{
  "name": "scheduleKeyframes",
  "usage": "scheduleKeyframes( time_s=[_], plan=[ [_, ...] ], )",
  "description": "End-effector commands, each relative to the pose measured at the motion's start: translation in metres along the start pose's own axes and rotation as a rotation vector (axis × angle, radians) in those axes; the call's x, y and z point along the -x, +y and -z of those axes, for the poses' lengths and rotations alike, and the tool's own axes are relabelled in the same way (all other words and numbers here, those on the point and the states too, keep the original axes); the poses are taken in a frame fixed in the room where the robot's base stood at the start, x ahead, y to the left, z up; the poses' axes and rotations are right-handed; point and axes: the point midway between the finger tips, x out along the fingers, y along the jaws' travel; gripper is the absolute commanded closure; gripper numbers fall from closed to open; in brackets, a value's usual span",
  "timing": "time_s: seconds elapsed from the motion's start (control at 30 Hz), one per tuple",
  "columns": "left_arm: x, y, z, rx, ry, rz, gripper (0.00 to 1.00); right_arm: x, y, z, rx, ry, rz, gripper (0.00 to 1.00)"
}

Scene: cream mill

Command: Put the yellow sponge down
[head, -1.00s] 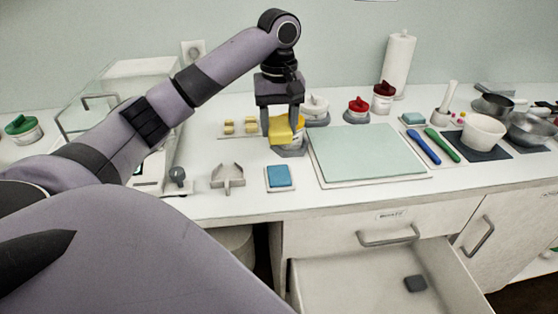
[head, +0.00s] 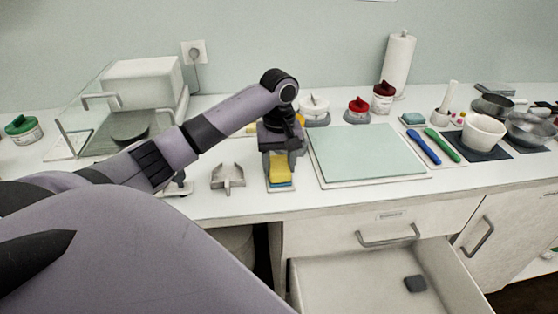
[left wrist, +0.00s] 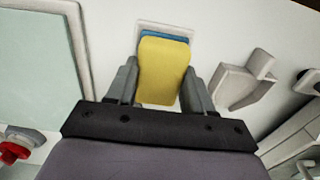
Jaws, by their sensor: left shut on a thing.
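The yellow sponge (head: 280,169) is between the fingers of my left gripper (head: 280,176), which is shut on it. It also shows in the left wrist view (left wrist: 164,72), with one finger on each side. A blue sponge (head: 281,184) lies under and just in front of it on a small white tray (head: 283,191); its blue edge shows past the yellow one in the left wrist view (left wrist: 168,36). I cannot tell whether the yellow sponge touches the blue one. My right gripper is not in view.
A pale green board (head: 366,152) lies right of the gripper. A grey holder (head: 227,177) stands to the left. Lidded jars (head: 314,109) stand behind. An open drawer (head: 350,285) juts out below the counter edge.

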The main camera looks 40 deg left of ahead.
Motion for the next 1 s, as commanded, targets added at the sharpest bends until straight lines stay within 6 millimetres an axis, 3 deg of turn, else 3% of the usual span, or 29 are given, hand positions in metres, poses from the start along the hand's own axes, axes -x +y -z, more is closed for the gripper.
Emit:
scheduleKeyframes(
  time_s=[0.23,0.27,0.33,0.73,0.87,1.0],
  plan=[
    [-0.003,0.000,0.000,0.000,-0.002,0.001,0.77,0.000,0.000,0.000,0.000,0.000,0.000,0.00],
    [-0.003,0.000,0.000,0.000,-0.001,0.001,0.45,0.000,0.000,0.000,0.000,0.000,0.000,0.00],
    [-0.003,0.000,0.000,0.000,-0.001,0.000,0.23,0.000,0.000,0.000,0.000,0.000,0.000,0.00],
    [0.004,0.001,0.000,0.000,0.001,-0.002,0.23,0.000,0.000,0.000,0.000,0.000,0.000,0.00],
    [0.024,0.001,0.000,0.000,0.002,-0.004,0.23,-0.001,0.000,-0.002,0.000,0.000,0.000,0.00],
    [0.057,0.001,0.001,0.000,0.003,-0.005,0.23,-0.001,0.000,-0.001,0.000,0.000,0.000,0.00]
  ],
)
